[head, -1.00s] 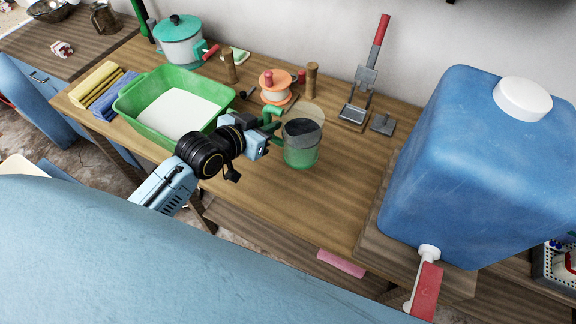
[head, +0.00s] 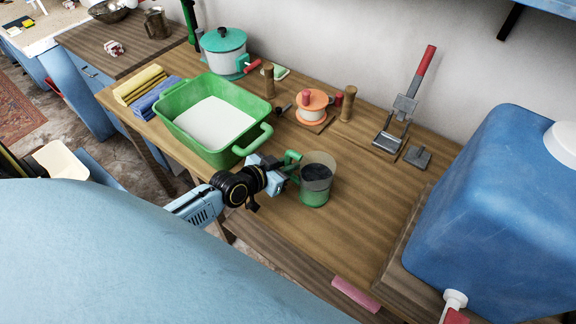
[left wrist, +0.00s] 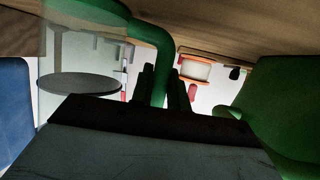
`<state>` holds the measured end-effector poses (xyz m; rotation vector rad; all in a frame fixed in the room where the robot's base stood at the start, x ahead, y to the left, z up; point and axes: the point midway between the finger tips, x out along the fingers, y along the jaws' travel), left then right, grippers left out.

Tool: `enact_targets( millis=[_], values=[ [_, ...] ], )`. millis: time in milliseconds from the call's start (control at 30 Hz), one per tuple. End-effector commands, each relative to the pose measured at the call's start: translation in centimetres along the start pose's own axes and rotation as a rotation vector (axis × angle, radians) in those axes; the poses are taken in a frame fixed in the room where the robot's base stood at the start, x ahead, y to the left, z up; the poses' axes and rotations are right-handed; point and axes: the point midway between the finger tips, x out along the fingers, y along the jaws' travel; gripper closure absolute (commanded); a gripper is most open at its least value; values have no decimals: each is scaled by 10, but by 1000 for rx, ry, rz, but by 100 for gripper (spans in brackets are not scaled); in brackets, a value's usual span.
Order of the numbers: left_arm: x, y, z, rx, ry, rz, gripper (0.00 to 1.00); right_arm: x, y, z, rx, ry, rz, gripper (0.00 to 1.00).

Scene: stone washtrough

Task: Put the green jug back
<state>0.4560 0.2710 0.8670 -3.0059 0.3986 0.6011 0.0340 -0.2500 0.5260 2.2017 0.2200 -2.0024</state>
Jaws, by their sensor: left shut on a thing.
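The green jug (head: 316,186) is a clear cup with a green lower part, a dark disc-like surface inside and a green handle. It is upright over the bench, right of the green tub; I cannot tell whether its base touches the wood. My left gripper (head: 284,172) is shut on the jug's handle, on its left side. In the left wrist view the green handle (left wrist: 160,62) runs between the two dark fingers, and the clear jug body (left wrist: 82,62) is at the left. My right gripper is not in view.
The green tub (head: 180,101) with white contents stands left of the jug. Behind are an orange spool (head: 312,103), wooden posts (head: 347,104), and a metal press with a red handle (head: 402,108). A big blue tank (head: 480,220) stands right. Bare wood lies right of the jug.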

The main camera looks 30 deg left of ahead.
Motion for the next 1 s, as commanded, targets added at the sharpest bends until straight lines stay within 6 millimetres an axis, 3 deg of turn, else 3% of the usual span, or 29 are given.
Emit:
enact_targets(
  millis=[300, 333, 467, 833, 1000],
  values=[
    [1, 0, 2, 0, 2, 0, 100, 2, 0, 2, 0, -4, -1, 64],
    [1, 0, 1, 0, 1, 0, 80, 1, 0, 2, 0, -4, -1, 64],
    [1, 0, 1, 0, 1, 0, 63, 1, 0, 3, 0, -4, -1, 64],
    [-2, 0, -2, 0, 0, 1, 62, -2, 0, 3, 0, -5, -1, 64],
    [-25, 0, -1, 2, -2, 1, 62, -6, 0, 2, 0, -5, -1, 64]
  ],
)
